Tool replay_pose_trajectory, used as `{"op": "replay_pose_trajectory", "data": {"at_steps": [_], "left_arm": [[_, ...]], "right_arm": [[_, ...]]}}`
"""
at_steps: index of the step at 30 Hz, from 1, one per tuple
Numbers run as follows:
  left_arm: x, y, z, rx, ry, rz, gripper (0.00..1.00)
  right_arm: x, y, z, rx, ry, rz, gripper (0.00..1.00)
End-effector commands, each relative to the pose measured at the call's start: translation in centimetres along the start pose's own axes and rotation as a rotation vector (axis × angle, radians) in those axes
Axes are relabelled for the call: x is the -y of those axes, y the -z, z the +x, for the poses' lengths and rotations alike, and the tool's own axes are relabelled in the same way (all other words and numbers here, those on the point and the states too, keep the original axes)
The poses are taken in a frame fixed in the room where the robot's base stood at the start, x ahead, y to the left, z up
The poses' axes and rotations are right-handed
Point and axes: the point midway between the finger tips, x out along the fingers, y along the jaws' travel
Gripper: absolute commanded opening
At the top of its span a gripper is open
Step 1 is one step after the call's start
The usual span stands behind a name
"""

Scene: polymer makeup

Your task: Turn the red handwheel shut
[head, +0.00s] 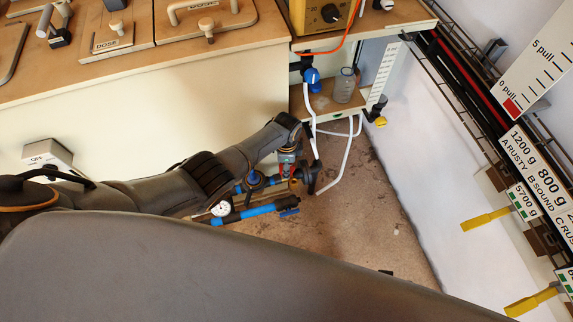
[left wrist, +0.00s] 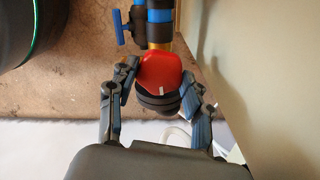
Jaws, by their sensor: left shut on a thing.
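The red handwheel (left wrist: 160,70) has a white mark near its lower rim and sits at the end of the pipework in the left wrist view. My left gripper (left wrist: 161,84) is shut on the wheel, with one finger on each side of it. A dark round part shows just below the wheel between the fingers. In the head view the red handwheel (head: 287,157) is small and partly hidden by my left gripper (head: 301,165), low beside the cabinet. My right gripper is not in view.
Blue-sleeved pipework (head: 258,211) with a pressure gauge (head: 221,208) and blue valve handles lies close by. White hoses (head: 345,162) loop to the right. A shelf with a clear bottle (head: 344,85) is above. The cabinet wall (head: 130,110) is close; brown floor (head: 375,235) is open.

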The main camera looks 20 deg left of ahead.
Motion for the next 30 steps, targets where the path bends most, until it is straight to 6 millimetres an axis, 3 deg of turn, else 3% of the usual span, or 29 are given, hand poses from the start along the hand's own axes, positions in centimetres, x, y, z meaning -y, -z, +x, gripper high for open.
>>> {"op": "replay_pose_trajectory", "data": {"at_steps": [9, 23, 24, 27, 30], "left_arm": [[-0.13, 0.02, 0.10, 0.000, -0.002, 0.095, 0.18], [-0.13, 0.04, 0.09, 0.000, -0.002, 0.106, 0.18], [-0.13, 0.04, 0.09, 0.000, -0.002, 0.106, 0.56], [-0.12, 0.04, 0.08, 0.000, -0.002, 0.105, 0.72], [-0.08, 0.03, 0.05, 0.000, -0.001, 0.105, 0.72]], "right_arm": [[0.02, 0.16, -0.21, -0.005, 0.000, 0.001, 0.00], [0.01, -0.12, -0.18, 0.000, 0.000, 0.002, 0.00], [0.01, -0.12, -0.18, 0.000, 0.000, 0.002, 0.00], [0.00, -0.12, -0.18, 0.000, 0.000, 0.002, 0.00], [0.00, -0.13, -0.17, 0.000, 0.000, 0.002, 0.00]]}}
